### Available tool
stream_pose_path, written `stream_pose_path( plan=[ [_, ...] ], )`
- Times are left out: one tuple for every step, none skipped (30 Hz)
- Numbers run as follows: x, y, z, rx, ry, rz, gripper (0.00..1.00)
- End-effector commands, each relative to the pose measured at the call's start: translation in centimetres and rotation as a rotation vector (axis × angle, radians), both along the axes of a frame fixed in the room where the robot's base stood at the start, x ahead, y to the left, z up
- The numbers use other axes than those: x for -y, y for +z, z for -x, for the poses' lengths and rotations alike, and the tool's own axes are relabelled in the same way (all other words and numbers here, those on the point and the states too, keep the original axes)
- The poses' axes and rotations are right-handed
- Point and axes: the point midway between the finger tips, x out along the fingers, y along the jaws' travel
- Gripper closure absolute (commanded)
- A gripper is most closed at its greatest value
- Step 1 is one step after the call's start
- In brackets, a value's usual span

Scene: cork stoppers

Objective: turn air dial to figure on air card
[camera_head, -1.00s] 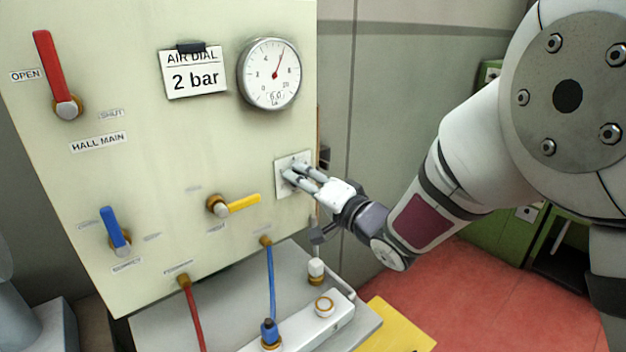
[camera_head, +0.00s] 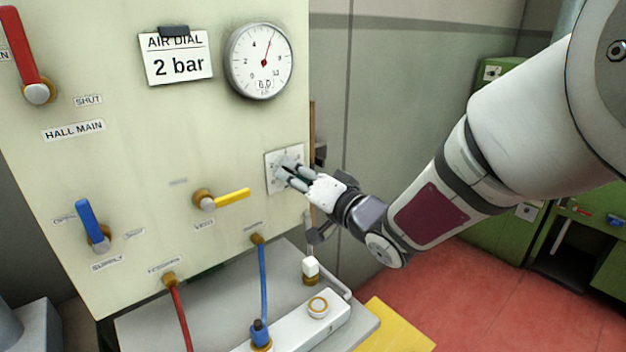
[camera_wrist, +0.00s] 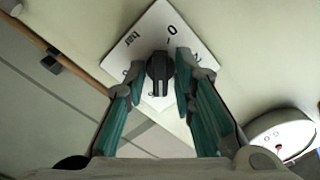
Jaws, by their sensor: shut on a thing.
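The air card (camera_head: 178,67) is clipped on the pale panel and reads "AIR DIAL 2 bar". The air dial's white square plate (camera_head: 270,182) is on the panel's right side, below the gauge. My gripper (camera_head: 286,176) reaches it from the right and covers part of the plate. In the wrist view the dial's dark knob (camera_wrist: 159,74) sits between the fingertips of my gripper (camera_wrist: 160,80), which is shut on it. The plate (camera_wrist: 128,52) shows "0" and "bar"; other figures are partly hidden. The round gauge (camera_head: 259,61) has a red needle pointing up and slightly right, with a readout of about 6.0.
A red lever (camera_head: 22,55), a blue lever (camera_head: 91,222) and a yellow lever (camera_head: 228,197) stick out from the panel. Red (camera_head: 180,315) and blue (camera_head: 263,285) hoses hang below. A grey bench (camera_head: 145,330) stands underneath. Green cabinets (camera_head: 497,150) stand at the right.

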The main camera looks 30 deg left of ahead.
Motion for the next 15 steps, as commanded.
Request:
stream_pose_path(
  plan=[
    [-0.01,-0.11,-0.18,0.042,0.002,0.006,1.00],
    [-0.01,-0.16,-0.18,0.069,0.002,0.015,1.00],
    [-0.02,-0.17,-0.15,0.106,0.002,0.026,1.00],
    [0.01,-0.17,-0.18,0.134,0.002,0.034,1.00],
    [0.00,-0.20,-0.18,0.161,0.002,0.041,1.00],
    [-0.01,-0.21,-0.17,0.198,0.002,0.052,1.00],
    [-0.01,-0.19,-0.18,0.226,0.002,0.060,1.00],
    [-0.03,-0.20,-0.16,0.253,0.002,0.067,1.00],
    [-0.04,-0.21,-0.15,0.289,0.002,0.078,1.00],
    [-0.02,-0.20,-0.18,0.318,0.002,0.086,1.00],
    [-0.01,-0.22,-0.19,0.344,0.001,0.095,1.00],
    [-0.03,-0.24,-0.16,0.381,0.002,0.104,1.00],
    [-0.02,-0.23,-0.16,0.409,0.002,0.112,1.00],
    [0.00,-0.25,-0.17,0.437,0.001,0.121,1.00],
    [-0.02,-0.29,-0.14,0.472,0.002,0.131,1.00]
  ],
)
